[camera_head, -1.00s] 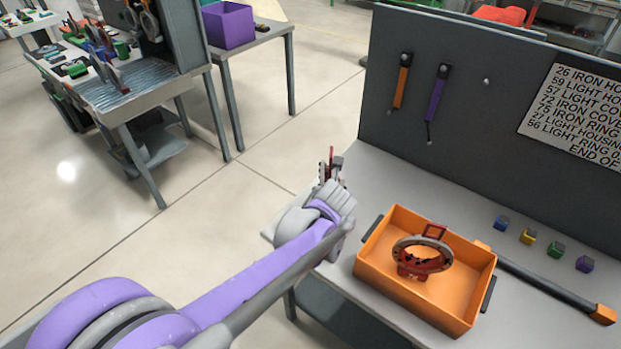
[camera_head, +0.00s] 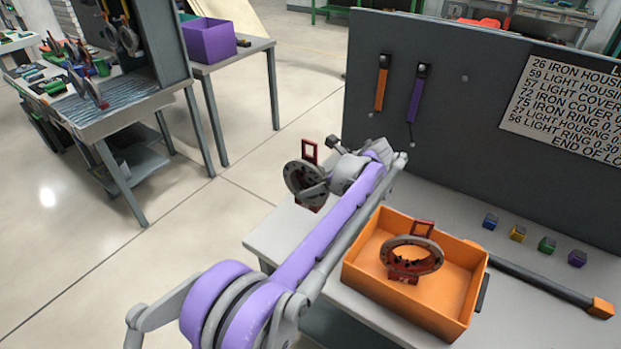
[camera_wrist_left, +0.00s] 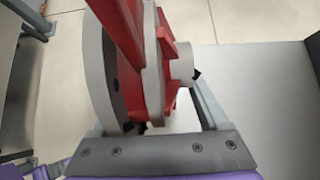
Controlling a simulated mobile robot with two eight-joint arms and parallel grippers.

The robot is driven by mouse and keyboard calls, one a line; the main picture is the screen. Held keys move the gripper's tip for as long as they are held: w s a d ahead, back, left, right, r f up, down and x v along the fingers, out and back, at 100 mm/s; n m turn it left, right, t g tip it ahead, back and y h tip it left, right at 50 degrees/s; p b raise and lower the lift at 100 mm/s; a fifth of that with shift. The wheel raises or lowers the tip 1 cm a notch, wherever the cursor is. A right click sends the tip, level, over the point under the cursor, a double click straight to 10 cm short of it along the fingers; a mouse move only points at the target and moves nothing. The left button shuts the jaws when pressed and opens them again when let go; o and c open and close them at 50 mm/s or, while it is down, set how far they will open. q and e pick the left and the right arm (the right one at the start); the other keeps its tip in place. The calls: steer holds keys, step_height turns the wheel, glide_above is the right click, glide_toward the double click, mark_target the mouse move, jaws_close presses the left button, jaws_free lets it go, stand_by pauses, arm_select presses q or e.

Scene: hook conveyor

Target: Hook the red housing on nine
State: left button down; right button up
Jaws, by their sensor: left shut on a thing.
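My left gripper (camera_head: 323,184) is shut on a red housing (camera_head: 303,183), a red body with a grey ring and a square red loop on top. A second, similar red part with a grey ring (camera_head: 428,262) sits in the orange bin (camera_head: 365,288). I cannot make out any hook numbered nine. My right gripper is out of view.
A dark panel (camera_head: 445,130) with an orange and a purple tool and a printed list (camera_head: 560,110) stands behind the table. Small coloured blocks (camera_head: 518,234) and an orange-ended bar (camera_head: 545,280) lie right of the bin. Open floor lies to the left.

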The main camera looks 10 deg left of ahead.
arm_select(q)
steer(key=shift+f, duration=4.75)
steer(key=shift+f+b, duration=0.15)
steer(key=shift+b, duration=0.15)
jaws_free()
steer(key=v, duration=1)
steer(key=shift+d, duration=0.65)
steer(key=shift+s+f, duration=0.1)
steer(key=shift+f, duration=0.05)
